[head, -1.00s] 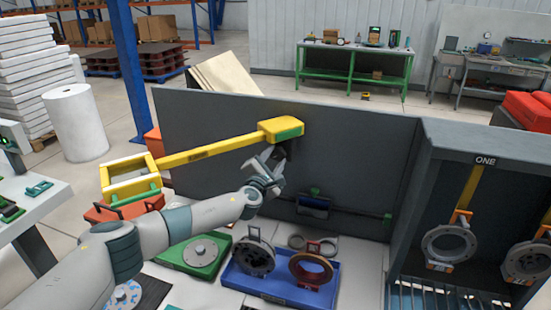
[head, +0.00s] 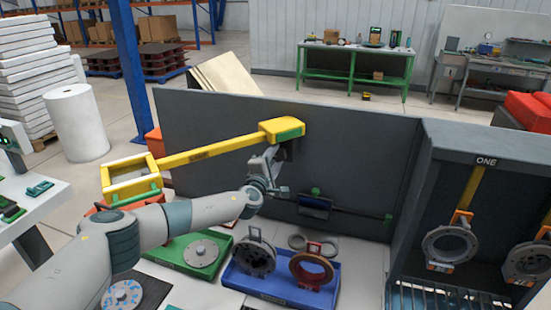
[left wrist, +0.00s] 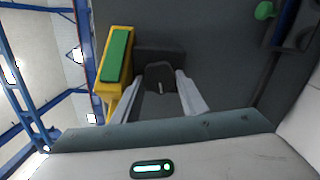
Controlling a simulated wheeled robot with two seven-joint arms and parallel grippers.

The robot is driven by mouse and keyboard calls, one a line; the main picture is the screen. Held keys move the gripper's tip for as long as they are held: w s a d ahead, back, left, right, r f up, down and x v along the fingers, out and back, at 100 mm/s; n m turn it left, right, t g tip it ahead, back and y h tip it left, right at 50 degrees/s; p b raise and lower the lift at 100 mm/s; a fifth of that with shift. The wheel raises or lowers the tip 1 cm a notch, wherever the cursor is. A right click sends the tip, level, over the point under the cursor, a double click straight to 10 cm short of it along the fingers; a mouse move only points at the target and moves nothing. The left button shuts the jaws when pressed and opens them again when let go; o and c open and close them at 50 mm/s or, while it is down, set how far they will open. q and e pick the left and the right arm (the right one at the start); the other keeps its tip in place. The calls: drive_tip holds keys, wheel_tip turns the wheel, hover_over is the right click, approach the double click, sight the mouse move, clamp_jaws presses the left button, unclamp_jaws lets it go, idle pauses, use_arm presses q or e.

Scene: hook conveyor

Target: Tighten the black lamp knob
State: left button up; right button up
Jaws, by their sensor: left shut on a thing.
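The lamp's long yellow arm (head: 210,150) runs along the grey wall panel, from a yellow frame at left to a yellow-and-green mount (head: 283,130). The mount also shows in the left wrist view (left wrist: 116,58). The black lamp knob (left wrist: 160,76) sits below the mount, in front of a dark block. My left gripper (head: 274,157) is up at it from below. In the left wrist view its two fingers (left wrist: 160,84) stand on either side of the knob, shut on it. The knob is mostly hidden by the gripper in the head view. My right gripper is not in view.
A grey panel (head: 350,150) stands close behind the gripper, with a dark rail fitting (head: 314,206) to the right. Below are a blue tray (head: 270,291) with ring parts and a green tray (head: 180,262). Hanging rings (head: 449,244) are at right.

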use_arm(q)
drive_tip(key=shift+f, duration=0.2)
drive_tip(key=o, duration=1)
drive_tip(key=shift+o, duration=0.2)
drive_tip(key=shift+r, duration=0.1)
drive_tip(key=shift+s, duration=0.1)
drive_tip(key=b+v, duration=0.5)
drive_tip(key=v, duration=1.2)
drive_tip(key=shift+s, duration=0.1)
